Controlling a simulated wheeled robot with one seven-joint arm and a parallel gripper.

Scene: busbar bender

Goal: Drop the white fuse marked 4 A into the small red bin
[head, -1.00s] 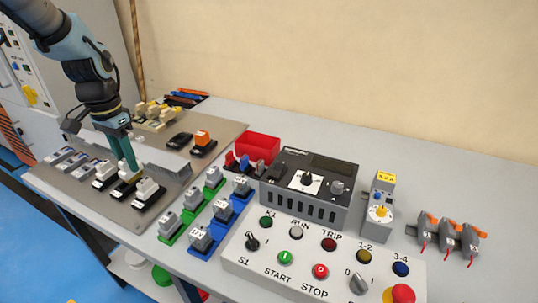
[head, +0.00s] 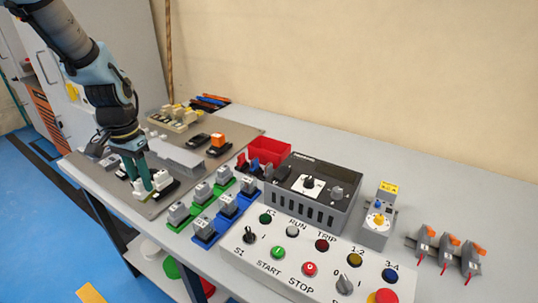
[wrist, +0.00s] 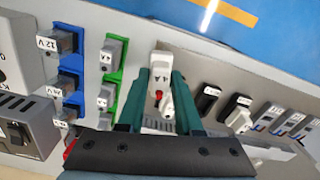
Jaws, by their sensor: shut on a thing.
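The white fuse marked 4 A (wrist: 162,72) is between the two green fingers of my gripper (wrist: 161,84) in the wrist view, its label facing the camera. In the head view my gripper (head: 147,186) is low over the fuse row at the left of the bench, shut on the fuse. The fingers partly hide it, and I cannot tell whether it is clear of its holder. Another white piece with a red spot (wrist: 166,101) shows just behind it in the wrist view. The small red bin (head: 270,150) stands at the back middle, well right of my gripper.
Green and blue holders with grey blocks (head: 203,192) stand between my gripper and the control panel (head: 300,255). A grey box with a knob (head: 312,190) stands right of the bin. An orange-topped part (head: 218,143) lies left of the bin.

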